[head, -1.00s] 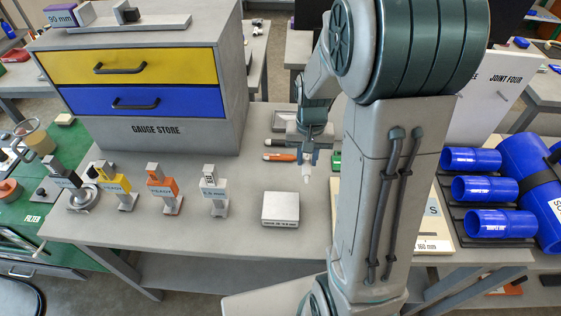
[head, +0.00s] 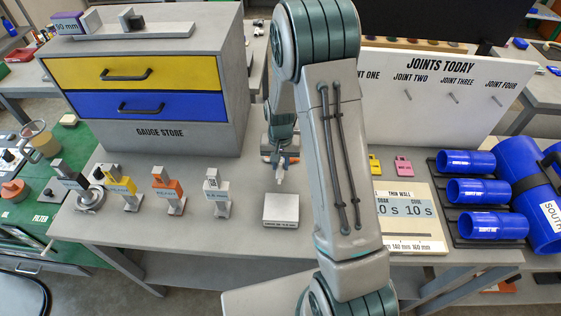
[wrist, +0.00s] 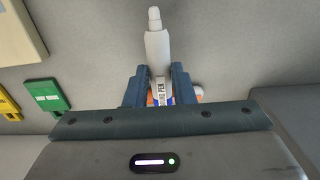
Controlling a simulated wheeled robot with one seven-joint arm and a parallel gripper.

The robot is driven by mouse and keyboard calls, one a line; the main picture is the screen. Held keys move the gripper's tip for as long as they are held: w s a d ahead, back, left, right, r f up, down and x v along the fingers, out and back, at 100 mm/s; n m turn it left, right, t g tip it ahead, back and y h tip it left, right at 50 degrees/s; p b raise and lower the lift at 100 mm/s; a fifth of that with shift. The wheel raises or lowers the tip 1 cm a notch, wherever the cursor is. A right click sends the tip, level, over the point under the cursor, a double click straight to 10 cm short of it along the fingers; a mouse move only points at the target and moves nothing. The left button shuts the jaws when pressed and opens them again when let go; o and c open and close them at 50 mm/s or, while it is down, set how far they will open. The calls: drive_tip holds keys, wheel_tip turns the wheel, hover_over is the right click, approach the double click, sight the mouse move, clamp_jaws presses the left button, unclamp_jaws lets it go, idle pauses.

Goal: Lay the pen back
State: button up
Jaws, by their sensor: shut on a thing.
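The pen (wrist: 157,50) is white with a pale tip and a printed label partly reading "PEN". My gripper (wrist: 158,88) is shut on it, one dark finger on each side. In the head view my gripper (head: 280,164) is low over the table in front of the gauge store, with the pen's white tip (head: 280,179) pointing toward the near side. Whether the pen touches the table I cannot tell. An orange item (head: 292,159) lies just behind my gripper; in the wrist view orange and blue (wrist: 190,95) show behind the pen. The pen's rear end is hidden.
A small grey block (head: 281,210) stands in front of my gripper, and labelled gauges (head: 215,193) stand to the left. The gauge store (head: 150,130) is at back left. A board (head: 410,215), yellow tag (head: 375,164) and pink tag (head: 403,165) lie right of my arm.

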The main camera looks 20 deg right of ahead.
drive_tip(key=shift+f, duration=0.3)
drive_tip(key=shift+f, duration=0.15)
drive_tip(key=shift+f+b, duration=0.15)
drive_tip(key=shift+b, duration=0.2)
drive_tip(key=o, duration=0.9)
drive_tip(key=shift+o, duration=0.2)
